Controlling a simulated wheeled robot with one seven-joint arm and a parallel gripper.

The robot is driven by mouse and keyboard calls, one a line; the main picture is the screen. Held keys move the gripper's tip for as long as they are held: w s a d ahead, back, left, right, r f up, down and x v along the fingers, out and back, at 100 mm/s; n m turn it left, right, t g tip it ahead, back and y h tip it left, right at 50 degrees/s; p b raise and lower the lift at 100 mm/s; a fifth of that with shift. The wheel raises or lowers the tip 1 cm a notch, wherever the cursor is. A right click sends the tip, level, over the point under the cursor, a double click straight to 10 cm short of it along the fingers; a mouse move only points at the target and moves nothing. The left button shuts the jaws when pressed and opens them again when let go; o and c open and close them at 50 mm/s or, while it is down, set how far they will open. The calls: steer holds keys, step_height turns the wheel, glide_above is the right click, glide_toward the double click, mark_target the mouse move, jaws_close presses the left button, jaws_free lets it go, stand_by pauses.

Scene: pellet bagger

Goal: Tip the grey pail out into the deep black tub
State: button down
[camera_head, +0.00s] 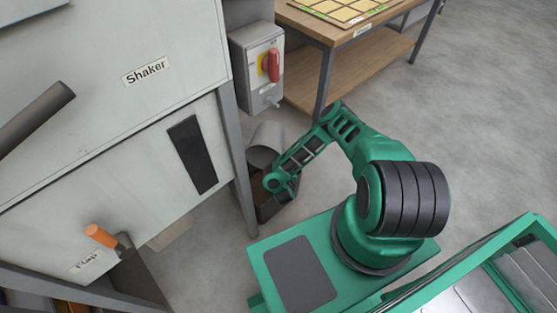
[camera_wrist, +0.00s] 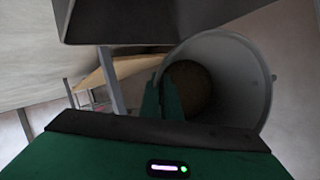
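The grey pail (camera_head: 265,143) is tilted above the dark, deep tub (camera_head: 268,211) beside the machine leg in the head view. My forearm covers part of both. In the wrist view, the pail (camera_wrist: 228,60) lies on its side with its round mouth towards the camera, and brown material shows deep inside. My gripper (camera_wrist: 161,97) has its green fingers close together at the pail's left rim, apparently pinching its wall. A dark, straight-edged body, probably the tub (camera_wrist: 165,22), fills the top of that view. My fingers are hidden in the head view.
The machine panel marked Shaker (camera_head: 146,72) stands on the left, with an orange-handled flap lever (camera_head: 101,236) below. A switch box (camera_head: 258,65) with a red handle is mounted above the pail. A wooden table (camera_head: 340,25) stands behind.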

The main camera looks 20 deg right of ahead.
steer(key=shift+s+t, duration=0.15)
steer(key=shift+t, duration=0.15)
steer(key=shift+s+a+f+t+h, duration=0.2)
steer(key=shift+s+a+t+h, duration=0.15)
steer(key=shift+t, duration=0.55)
steer(key=shift+d, duration=0.1)
